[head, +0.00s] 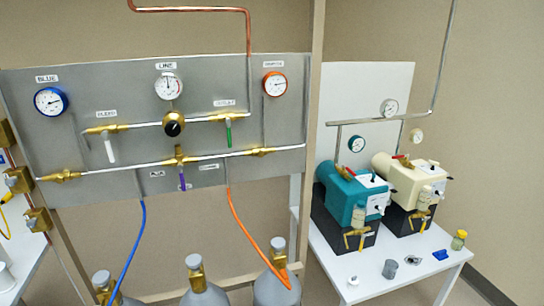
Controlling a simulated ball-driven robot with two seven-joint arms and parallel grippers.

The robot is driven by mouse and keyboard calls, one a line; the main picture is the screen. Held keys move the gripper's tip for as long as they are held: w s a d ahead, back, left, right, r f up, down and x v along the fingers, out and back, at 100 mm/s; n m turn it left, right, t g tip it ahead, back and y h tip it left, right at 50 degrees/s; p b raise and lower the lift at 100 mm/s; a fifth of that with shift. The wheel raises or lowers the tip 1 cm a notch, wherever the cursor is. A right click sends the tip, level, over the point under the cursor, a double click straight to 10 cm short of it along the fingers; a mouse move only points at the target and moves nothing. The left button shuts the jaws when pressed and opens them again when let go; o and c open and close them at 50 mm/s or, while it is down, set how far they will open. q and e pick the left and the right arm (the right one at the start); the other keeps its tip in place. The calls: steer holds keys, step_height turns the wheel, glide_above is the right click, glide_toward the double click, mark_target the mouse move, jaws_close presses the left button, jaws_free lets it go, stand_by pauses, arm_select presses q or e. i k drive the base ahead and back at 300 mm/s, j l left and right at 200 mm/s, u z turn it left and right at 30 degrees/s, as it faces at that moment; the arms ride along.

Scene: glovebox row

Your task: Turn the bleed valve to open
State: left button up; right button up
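The bleed valve (105,130) sits on the upper pipe at the left of the grey panel, under a small label that seems to read BLEED (106,113). Its white lever handle (110,149) hangs down, roughly across the horizontal pipe. Neither of my grippers shows in the head view, so nothing is seen touching the valve.
Right of it on the grey panel (60,90) are a black knob (174,124), a green-handled valve (229,132) and a purple-handled valve (182,180). Gas cylinders (205,293) with blue and orange hoses stand below. A white table (335,275) holds two pumps at right.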

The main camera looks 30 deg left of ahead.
mark_target(104, 134)
steer(key=j+u, duration=0.1)
steer(key=u, duration=0.3)
steer(key=i+j+u, duration=0.1)
steer(key=u, duration=0.7)
steer(key=i+j+u, duration=0.1)
steer(key=u, duration=0.3)
steer(key=i, duration=0.05)
